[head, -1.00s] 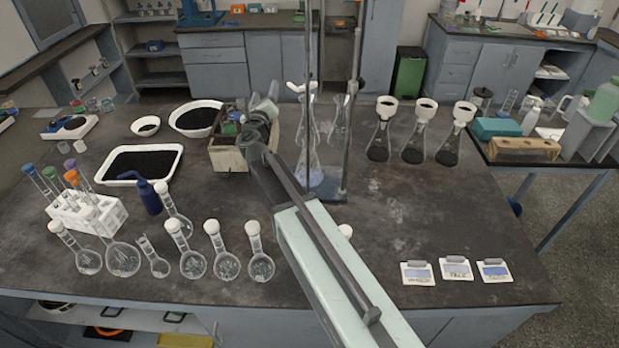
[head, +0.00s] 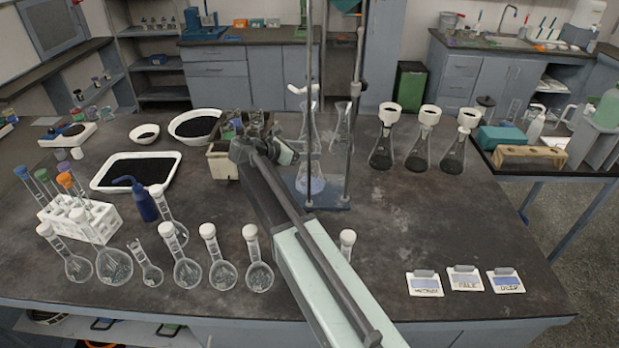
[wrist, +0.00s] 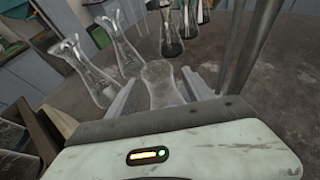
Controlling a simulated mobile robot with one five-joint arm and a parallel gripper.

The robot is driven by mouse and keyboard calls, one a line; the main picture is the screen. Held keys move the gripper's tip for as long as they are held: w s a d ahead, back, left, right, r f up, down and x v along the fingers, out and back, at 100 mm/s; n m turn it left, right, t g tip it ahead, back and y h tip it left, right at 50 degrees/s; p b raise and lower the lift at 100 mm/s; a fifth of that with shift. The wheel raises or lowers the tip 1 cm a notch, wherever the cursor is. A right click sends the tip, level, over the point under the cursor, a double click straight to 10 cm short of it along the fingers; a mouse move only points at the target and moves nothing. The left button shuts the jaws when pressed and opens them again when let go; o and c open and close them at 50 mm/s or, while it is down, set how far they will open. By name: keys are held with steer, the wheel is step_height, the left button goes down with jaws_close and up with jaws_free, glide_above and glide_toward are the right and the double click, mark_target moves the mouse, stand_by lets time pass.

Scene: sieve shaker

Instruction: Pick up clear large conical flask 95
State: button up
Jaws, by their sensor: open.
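A clear glass flask (wrist: 160,72) stands in the wrist view between and just beyond the two fingers of my gripper (wrist: 161,92). The fingers are apart, with visible gaps beside the glass. No number is readable on it. In the head view, my gripper (head: 288,152) is beside the clear glassware at the stand, its jaws pointing right towards a clear conical flask (head: 310,178). Two more clear vessels show to the left in the wrist view, a nearer one (wrist: 88,74) and a farther one (wrist: 121,45).
A metal stand (head: 350,110) rises close to the glassware; its rod (wrist: 250,45) is right of my fingers. A wooden box (head: 222,163) is left of my gripper. Several dark-filled flasks (head: 381,150) stand to the right. Round-bottom flasks (head: 187,268) line the front.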

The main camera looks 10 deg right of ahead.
steer(key=b+x, duration=0.1)
steer(key=x, duration=0.4)
steer(key=shift+a+b, duration=0.1)
steer(key=shift+b, duration=0.2)
steer(key=shift+a, duration=0.1)
jaws_close()
stand_by(0.8)
